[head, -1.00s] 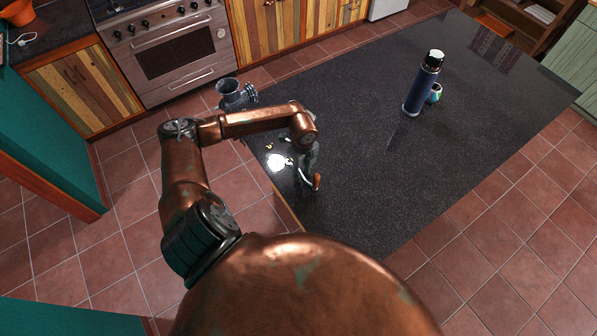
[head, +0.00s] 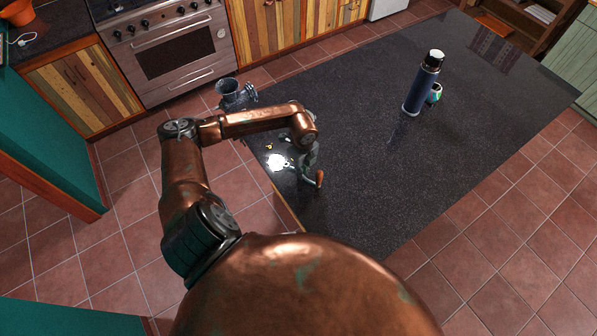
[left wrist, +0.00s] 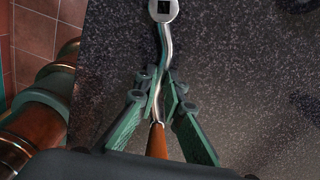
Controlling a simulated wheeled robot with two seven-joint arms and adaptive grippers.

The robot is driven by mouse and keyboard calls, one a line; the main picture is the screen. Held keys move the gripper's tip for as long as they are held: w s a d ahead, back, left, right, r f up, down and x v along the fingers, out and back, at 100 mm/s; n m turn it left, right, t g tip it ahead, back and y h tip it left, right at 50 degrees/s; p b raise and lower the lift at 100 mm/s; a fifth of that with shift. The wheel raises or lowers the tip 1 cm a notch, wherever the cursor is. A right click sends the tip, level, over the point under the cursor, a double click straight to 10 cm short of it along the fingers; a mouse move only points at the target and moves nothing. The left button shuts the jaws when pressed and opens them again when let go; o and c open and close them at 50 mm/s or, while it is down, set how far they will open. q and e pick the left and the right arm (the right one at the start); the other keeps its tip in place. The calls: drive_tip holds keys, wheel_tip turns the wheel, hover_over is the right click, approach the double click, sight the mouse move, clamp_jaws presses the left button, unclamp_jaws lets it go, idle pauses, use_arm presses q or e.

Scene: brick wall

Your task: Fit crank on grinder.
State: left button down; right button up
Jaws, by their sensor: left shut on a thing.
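The grinder (head: 232,95) is a dark metal body with a wide round mouth, standing at the far left edge of the counter. The crank has a wooden handle (head: 320,178), seen at the tip of my left gripper (head: 309,166). In the left wrist view the crank (left wrist: 166,45) is a bent silver bar with a square hole in its round end, pointing away from me. My left gripper (left wrist: 167,97) is shut on the bar just beyond the wooden handle. The grinder and crank are apart. My right gripper is not in view.
The black speckled counter (head: 370,150) is mostly clear. Small brass-coloured bits lie near my left forearm. A stove (head: 165,45) stands at the back.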

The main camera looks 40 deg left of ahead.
use_arm(q)
drive_tip(key=shift+r+p, duration=1.85)
drive_tip(key=shift+r, duration=1.2)
